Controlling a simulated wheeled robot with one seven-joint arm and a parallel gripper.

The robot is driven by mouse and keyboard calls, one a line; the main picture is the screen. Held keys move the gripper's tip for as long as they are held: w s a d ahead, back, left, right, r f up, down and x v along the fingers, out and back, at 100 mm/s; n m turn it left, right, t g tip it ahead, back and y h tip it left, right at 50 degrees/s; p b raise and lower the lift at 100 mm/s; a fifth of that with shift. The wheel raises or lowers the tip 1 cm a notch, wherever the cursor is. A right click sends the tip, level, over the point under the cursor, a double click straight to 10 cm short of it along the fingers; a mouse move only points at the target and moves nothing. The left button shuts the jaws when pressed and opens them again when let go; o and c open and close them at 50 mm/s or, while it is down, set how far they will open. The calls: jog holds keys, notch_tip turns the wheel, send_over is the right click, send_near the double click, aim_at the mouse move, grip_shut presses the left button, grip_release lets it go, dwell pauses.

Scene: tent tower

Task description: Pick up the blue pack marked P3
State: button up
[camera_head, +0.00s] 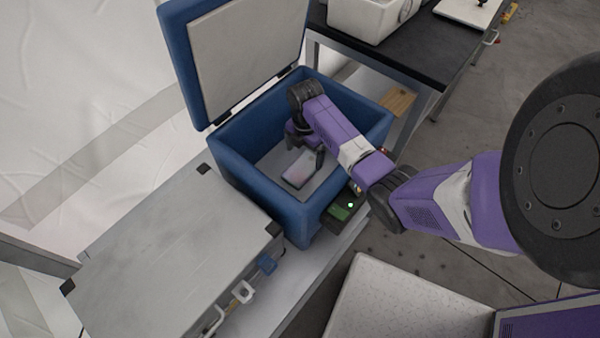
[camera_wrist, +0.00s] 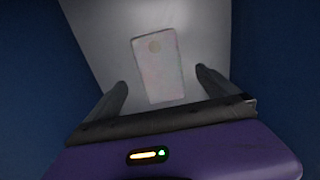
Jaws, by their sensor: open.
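One pack (camera_head: 298,173) lies on the floor inside the open blue cooler box (camera_head: 240,170). It looks pale whitish-pink, not blue, and I can read no P3 mark on it. In the wrist view the pack (camera_wrist: 157,70) is a pale rectangle with a round tan spot near its far end. My gripper (camera_head: 306,150) reaches down into the box over the pack. In the wrist view my gripper (camera_wrist: 161,78) is open and empty, with one finger on each side of the pack and a gap to both. Height above the pack is hard to tell.
The box walls stand close around my gripper. The raised lid (camera_head: 245,55) is at the back left. A grey case (camera_head: 170,260) sits left of the box, and a dark-topped table (camera_head: 420,55) with a white container (camera_head: 365,18) stands behind it.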

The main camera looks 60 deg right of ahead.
aim_at(303, 167)
jog(key=f, duration=0.4)
jog(key=f+b, duration=0.1)
jog(key=f, duration=0.1)
jog(key=shift+w+a+f, duration=0.1)
jog(key=shift+a+f, duration=0.1)
jog(key=shift+a, duration=0.2)
jog(key=c, duration=1.6)
jog(key=shift+r, duration=0.1)
jog(key=shift+c, duration=0.8)
jog(key=shift+r, duration=0.1)
